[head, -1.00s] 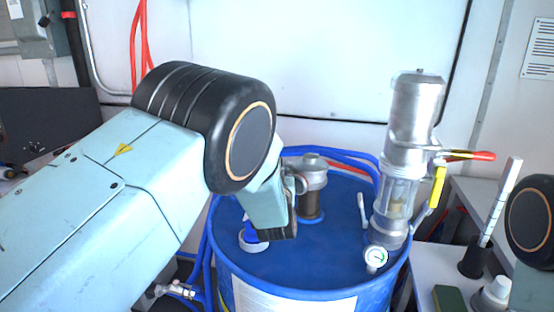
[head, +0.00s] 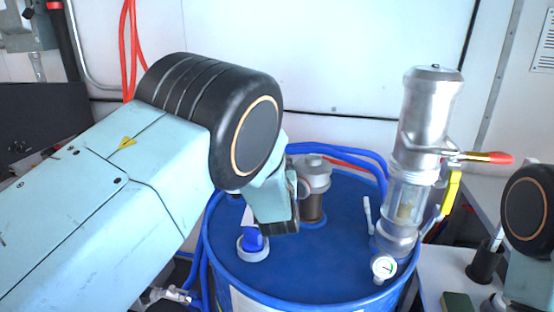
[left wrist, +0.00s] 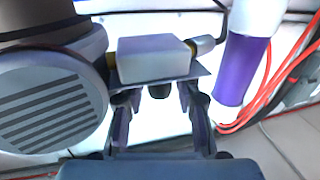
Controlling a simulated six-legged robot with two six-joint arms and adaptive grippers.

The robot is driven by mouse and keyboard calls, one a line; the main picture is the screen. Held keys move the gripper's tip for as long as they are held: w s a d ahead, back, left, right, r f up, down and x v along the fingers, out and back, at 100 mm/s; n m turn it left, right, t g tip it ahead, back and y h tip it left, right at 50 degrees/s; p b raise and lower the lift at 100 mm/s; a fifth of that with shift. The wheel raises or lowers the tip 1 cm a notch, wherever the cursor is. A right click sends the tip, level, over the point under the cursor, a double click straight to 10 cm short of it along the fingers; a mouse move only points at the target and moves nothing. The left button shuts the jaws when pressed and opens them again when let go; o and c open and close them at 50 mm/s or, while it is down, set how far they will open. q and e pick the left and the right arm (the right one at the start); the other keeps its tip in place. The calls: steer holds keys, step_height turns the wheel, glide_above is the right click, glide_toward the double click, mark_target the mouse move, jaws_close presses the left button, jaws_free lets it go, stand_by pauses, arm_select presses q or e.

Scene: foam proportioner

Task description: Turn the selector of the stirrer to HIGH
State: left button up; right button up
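In the left wrist view, a pale box (left wrist: 153,58) with a yellow fitting at its right end stands ahead of my left gripper (left wrist: 158,95). The gripper is open, and I see no contact with the knob. A grey ribbed round housing (left wrist: 48,100), possibly the stirrer's motor, is at the left. My right gripper is out of view.
A blue drum (head: 330,255) carries a blue-and-white cap (head: 253,243), a metal fitting (head: 313,185) and a clear-bodied pump (head: 410,190) with a red-yellow lever (head: 485,157). A gauge (head: 383,268) sits at the lid's right edge. Red hoses (left wrist: 275,95) hang at the wrist view's right.

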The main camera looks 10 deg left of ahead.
arm_select(q)
steer(key=shift+w+f, duration=0.15)
steer(key=shift+w, duration=0.3)
steer(key=shift+s+r, duration=0.55)
steer(key=shift+s, duration=0.2)
steer(key=shift+c, duration=0.6)
steer(key=shift+w+f, duration=0.35)
steer(key=shift+w, duration=0.05)
steer(key=c, duration=0.3)
jaws_close()
